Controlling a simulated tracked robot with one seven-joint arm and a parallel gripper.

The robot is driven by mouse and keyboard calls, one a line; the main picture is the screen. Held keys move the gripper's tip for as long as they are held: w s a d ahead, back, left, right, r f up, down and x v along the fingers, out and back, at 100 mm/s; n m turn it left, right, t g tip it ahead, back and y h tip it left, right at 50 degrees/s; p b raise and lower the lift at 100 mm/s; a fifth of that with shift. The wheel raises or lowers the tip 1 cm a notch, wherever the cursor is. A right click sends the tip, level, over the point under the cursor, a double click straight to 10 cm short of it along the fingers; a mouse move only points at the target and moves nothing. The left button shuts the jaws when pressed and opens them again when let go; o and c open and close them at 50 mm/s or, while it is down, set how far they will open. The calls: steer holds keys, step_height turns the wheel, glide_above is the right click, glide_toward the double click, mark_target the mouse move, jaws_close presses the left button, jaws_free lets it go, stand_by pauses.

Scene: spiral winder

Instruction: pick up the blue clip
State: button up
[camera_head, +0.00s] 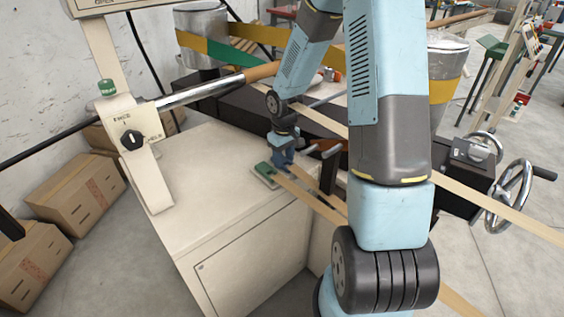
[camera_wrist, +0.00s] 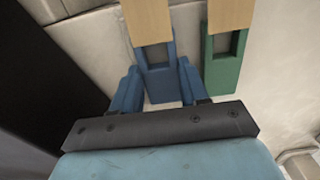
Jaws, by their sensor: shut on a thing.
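The blue clip (camera_wrist: 158,82) sits between the two blue fingers of my gripper (camera_wrist: 158,90) in the wrist view. The fingers are shut on its sides. A tan strip runs from the clip toward the top of that view. In the head view my gripper (camera_head: 283,160) is low at the machine, above the cream cabinet's top edge. The blue clip is hard to tell from the blue fingers there.
A green clip (camera_wrist: 222,72) with its own tan strip lies just right of the blue one; it also shows in the head view (camera_head: 265,172). The cream cabinet (camera_head: 215,185) has a clear top. A long roller bar (camera_head: 205,88) crosses above it. A handwheel (camera_head: 512,190) stands at right.

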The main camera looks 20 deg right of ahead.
mark_target(284, 161)
step_height(284, 161, up, 18)
stand_by(0.6)
stand_by(0.5)
